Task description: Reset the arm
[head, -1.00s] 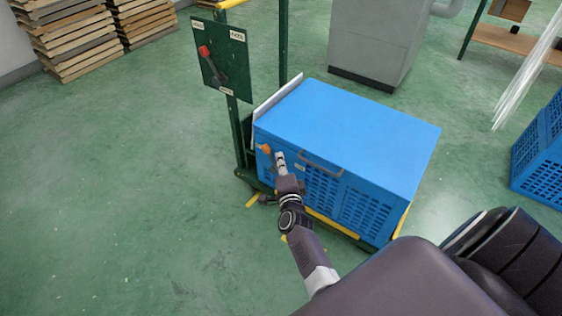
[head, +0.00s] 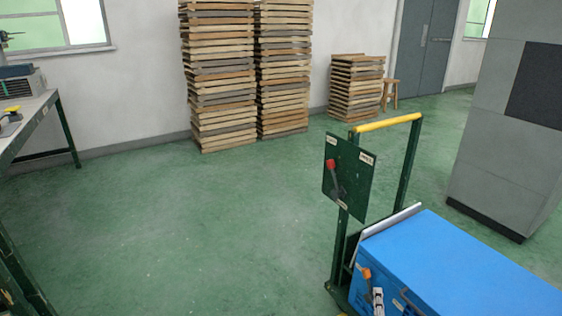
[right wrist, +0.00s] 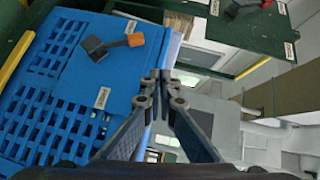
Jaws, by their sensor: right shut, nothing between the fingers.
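My right gripper (head: 378,297) shows at the bottom edge of the head view, in front of the near side of the blue crate (head: 455,262). In the right wrist view its two fingers (right wrist: 160,82) meet at the tips, with nothing between them. The crate's slotted blue wall (right wrist: 50,85) lies behind and left of the fingers there. A dark handle with an orange end (right wrist: 112,46) sits against that wall, apart from the fingers. My left gripper is not in view.
The crate stands on a green cart with a yellow push bar (head: 388,123) and a panel with a red-knobbed lever (head: 333,175). Stacked wooden trays (head: 220,75) stand by the wall. A workbench (head: 25,120) is at left, a grey cabinet (head: 510,130) at right. Open floor lies between.

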